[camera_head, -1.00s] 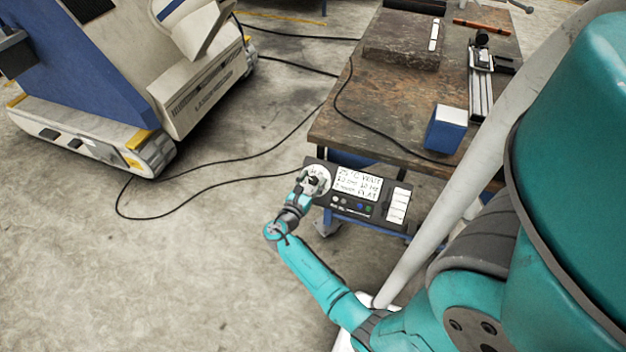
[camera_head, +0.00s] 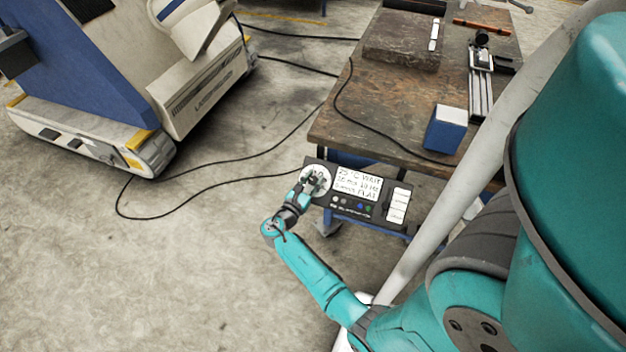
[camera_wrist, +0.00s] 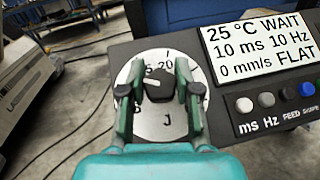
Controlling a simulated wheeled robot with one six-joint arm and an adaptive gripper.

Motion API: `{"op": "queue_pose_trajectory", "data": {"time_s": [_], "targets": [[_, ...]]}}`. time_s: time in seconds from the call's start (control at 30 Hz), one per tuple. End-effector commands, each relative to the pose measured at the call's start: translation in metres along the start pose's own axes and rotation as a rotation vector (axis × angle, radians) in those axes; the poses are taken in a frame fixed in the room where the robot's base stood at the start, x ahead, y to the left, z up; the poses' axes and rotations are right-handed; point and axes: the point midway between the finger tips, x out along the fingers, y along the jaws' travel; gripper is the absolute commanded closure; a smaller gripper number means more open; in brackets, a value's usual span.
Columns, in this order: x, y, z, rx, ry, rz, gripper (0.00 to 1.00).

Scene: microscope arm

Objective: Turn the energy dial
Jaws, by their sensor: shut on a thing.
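The energy dial is a white disc (camera_wrist: 168,123) marked with numbers and a J, with a dark knob (camera_wrist: 159,87) at its centre. A pale mark on the knob points left in the wrist view. The dial also shows in the head view (camera_head: 324,174) at the left end of a dark control panel (camera_head: 345,205). My gripper (camera_wrist: 160,93) has its two green fingers with black pads on either side of the knob and is shut on it. The fingers hide parts of the disc's left and right sides. My gripper also shows in the head view (camera_head: 312,184), over the dial.
The panel's screen (camera_wrist: 256,47) reads 25 °C WAIT, 10 ms, 10 Hz, 0 mm/s, FLAT. Several round buttons (camera_wrist: 265,100) sit below it, and white keys (camera_head: 398,204) are at its right. A wooden bench (camera_head: 390,105) stands behind. A black cable (camera_head: 215,193) runs across the floor.

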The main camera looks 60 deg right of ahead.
Motion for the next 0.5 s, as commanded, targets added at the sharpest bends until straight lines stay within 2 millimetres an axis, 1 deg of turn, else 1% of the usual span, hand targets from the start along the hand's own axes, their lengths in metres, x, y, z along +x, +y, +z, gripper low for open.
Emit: {"op": "queue_pose_trajectory", "data": {"time_s": [0.17, 0.5], "targets": [[0.0004, 0.0017, 0.0010, 0.062, -0.001, -0.089, 1.00], [0.0004, 0.0013, 0.0012, 0.227, -0.001, -0.325, 1.00]]}}
